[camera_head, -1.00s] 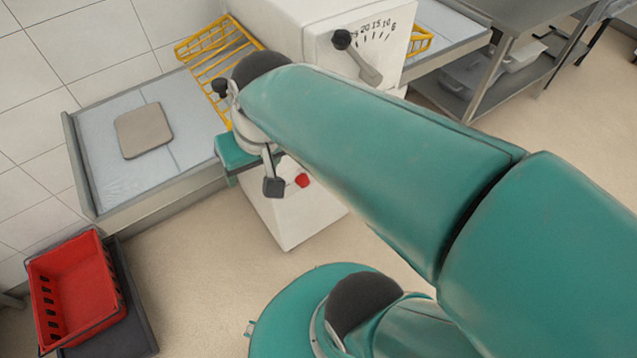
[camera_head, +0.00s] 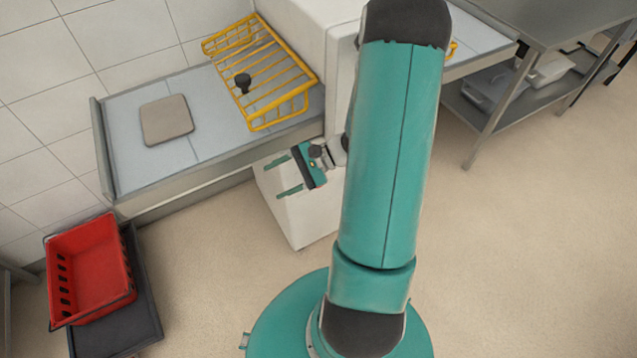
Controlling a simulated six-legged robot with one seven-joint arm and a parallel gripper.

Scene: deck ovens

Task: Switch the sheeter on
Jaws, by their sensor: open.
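The sheeter has a white body (camera_head: 297,32), a white base (camera_head: 300,212) below it, and a long light-grey belt table (camera_head: 118,108) to the left. My gripper (camera_head: 272,180) is open and empty, its two fingers pointing left in front of the base, below the front edge of the belt table. I cannot tell whether it touches the base. My arm covers the sheeter's front panel, so the scale, the lever and the red button are hidden.
A flat beige slab (camera_head: 166,120) lies on the belt table. A yellow wire guard (camera_head: 276,72) stands over its right part, by a black knob (camera_head: 243,82). A red basket (camera_head: 90,268) sits on a dark base (camera_head: 145,300) at lower left. A steel table (camera_head: 540,20) stands upper right. Floor at right is clear.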

